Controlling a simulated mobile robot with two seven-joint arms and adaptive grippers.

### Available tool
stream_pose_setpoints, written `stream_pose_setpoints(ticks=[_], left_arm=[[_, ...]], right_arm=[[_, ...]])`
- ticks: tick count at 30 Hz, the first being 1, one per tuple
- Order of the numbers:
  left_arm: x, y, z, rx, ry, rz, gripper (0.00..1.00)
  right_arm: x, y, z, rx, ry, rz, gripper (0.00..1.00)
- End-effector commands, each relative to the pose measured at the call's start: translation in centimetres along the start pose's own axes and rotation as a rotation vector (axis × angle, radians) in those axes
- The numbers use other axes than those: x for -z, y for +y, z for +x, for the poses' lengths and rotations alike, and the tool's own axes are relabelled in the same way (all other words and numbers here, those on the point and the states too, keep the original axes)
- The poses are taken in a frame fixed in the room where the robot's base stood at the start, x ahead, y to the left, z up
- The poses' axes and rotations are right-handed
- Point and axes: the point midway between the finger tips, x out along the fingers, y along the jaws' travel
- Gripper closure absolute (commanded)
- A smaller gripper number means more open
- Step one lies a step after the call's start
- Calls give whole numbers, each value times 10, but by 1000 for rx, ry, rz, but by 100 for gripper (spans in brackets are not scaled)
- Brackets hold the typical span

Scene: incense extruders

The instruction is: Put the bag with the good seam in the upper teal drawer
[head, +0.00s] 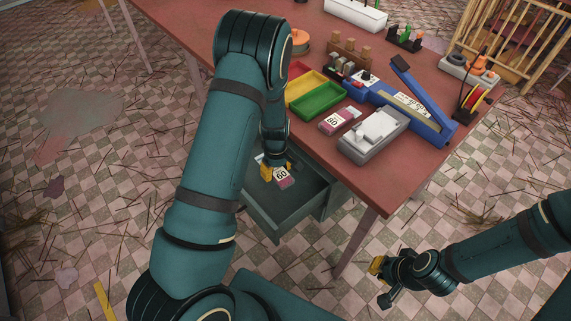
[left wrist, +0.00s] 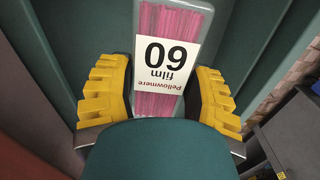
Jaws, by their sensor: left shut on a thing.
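A clear bag of pink sticks with a white "60 film Pellowmere" label (head: 283,175) is between the yellow fingers of my left gripper (head: 276,171). The left wrist view shows the bag (left wrist: 168,55) between both finger pads (left wrist: 160,98); my gripper is shut on it. The bag is over or inside the pulled-out teal drawer (head: 262,222) below the table's front edge; its exact height is unclear. A second pink bag (head: 338,121) with a "60" label lies on the table. Seam quality is not readable on either bag. My right gripper (head: 380,283) is empty and open, away from the table.
The red-brown table (head: 425,170) holds a yellow tray (head: 305,88), a green tray (head: 318,100), a grey-white device (head: 373,135) and a blue sealer (head: 418,110) with its arm raised. Bottles, spools and a bamboo rack stand behind. The tiled floor is strewn with sticks.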

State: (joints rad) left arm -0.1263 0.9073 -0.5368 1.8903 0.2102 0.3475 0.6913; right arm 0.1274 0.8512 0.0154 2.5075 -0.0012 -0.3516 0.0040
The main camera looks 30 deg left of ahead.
Motion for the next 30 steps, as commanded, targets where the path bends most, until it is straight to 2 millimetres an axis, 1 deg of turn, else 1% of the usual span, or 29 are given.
stream_pose_setpoints(ticks=[1, 4, 8, 12, 15, 20, 26, 28, 30], left_arm=[[6, -1, 7, 2, 0, -37, 83], [12, -1, 14, 1, -1, -78, 83], [13, -2, 29, 2, -2, -88, 83], [13, -2, 54, 2, -3, -85, 83], [12, -2, 70, 1, -3, -84, 83], [12, -2, 83, 1, -2, -84, 83], [12, -1, 109, 1, -3, -84, 83], [12, -1, 113, 0, -3, -84, 83], [12, -1, 112, 0, -2, -84, 83]], right_arm=[[-1, 1, 2, 0, -1, 0, 100], [-1, 1, 3, 0, -1, -1, 100], [-1, 3, 7, 0, 0, -1, 100], [0, 5, 14, 0, 3, -2, 100], [0, 6, 17, 0, 5, -2, 100], [1, 7, 20, 0, 7, -2, 100], [2, 10, 26, 0, 10, -3, 100], [2, 10, 27, 0, 11, -3, 100], [2, 10, 26, 0, 11, -3, 100]])
